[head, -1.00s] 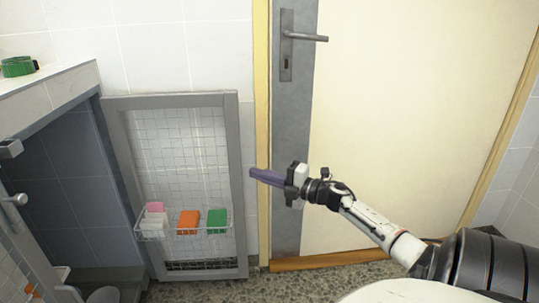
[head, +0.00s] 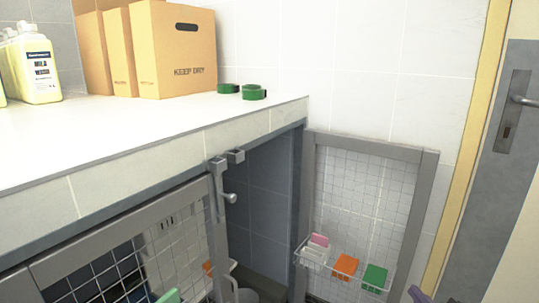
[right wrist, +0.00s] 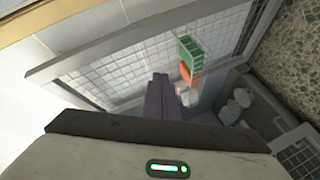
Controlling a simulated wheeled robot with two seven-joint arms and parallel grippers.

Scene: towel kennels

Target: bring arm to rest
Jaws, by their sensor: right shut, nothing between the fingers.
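My right gripper (right wrist: 158,85) shows in the right wrist view with its dark purple-grey fingers together and nothing between them. It points toward the mesh door panel, near the wire basket. In the head view only a small tip that seems to be the right gripper (head: 418,294) shows at the bottom edge, in front of the panel's lower right. The rest of the right arm is out of the head view. My left gripper is not in view.
An open mesh door (head: 427,190) carries a basket with pink, orange (head: 346,266) and green (head: 375,277) blocks. Another mesh door (head: 120,225) stands at left under the counter (head: 150,125). Cardboard boxes (head: 172,50), green rolls (head: 254,93) and bottles (head: 38,65) stand on the counter.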

